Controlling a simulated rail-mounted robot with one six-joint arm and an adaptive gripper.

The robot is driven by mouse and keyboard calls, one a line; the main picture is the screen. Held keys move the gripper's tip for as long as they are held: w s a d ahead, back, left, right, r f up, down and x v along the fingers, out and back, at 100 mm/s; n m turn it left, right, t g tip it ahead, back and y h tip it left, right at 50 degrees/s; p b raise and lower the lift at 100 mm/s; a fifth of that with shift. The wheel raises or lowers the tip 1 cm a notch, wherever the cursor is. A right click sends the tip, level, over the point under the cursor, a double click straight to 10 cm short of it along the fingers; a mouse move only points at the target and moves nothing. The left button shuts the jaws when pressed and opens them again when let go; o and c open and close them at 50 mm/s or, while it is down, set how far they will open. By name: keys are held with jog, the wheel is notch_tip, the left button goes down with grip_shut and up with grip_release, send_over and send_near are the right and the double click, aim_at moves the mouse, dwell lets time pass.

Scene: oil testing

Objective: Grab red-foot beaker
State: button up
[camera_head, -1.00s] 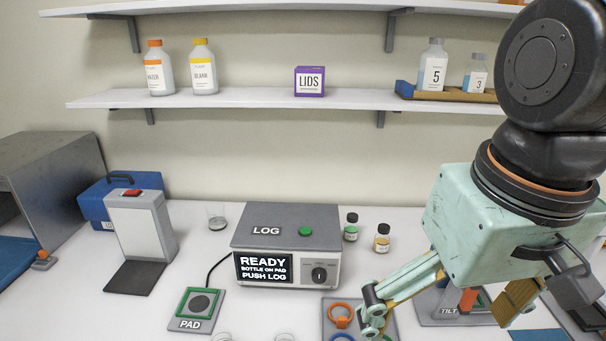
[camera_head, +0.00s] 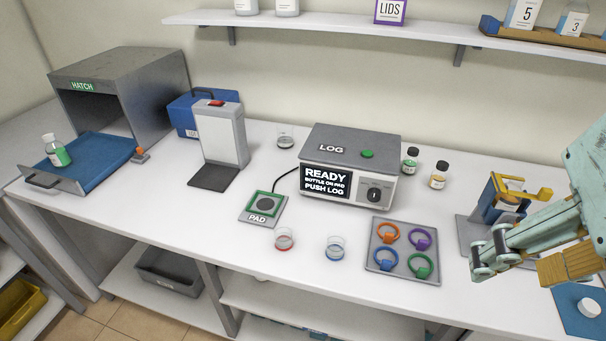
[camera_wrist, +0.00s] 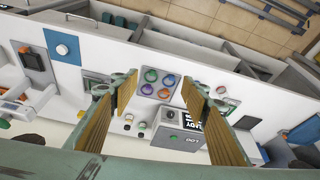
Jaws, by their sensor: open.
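The red-foot beaker (camera_head: 284,239) is a small clear glass with a red base. It stands upright on the white bench in front of the pad, in the head view. A similar blue-foot beaker (camera_head: 335,248) stands to its right. My gripper (camera_head: 518,262) is at the right of the head view, well to the right of both beakers and above the bench. In the wrist view my gripper (camera_wrist: 160,95) has its two fingers spread with nothing between them.
A tray of coloured rings (camera_head: 375,266) lies between the beakers and my gripper. The LOG box (camera_head: 345,150) and pad (camera_head: 262,222) are behind the beakers. Another clear beaker (camera_head: 285,141) stands further back. A yellow-topped stand (camera_head: 492,205) is beside my gripper.

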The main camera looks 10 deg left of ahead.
jog(key=w, duration=0.2)
jog(key=m+g+y+p, duration=0.5)
jog(key=m+p, duration=0.2)
jog(key=m, duration=0.9)
send_over(283, 237)
jog(key=w+d, duration=0.3)
jog(key=d, duration=0.1)
notch_tip(283, 237, down, 23)
jog(key=shift+w+d, duration=0.1)
jog(key=shift+d, duration=0.1)
jog(key=shift+f, duration=0.1)
jog(key=shift+d+b+x, duration=0.2)
jog(key=shift+b+x, duration=0.9)
jog(key=shift+x, duration=3.15)
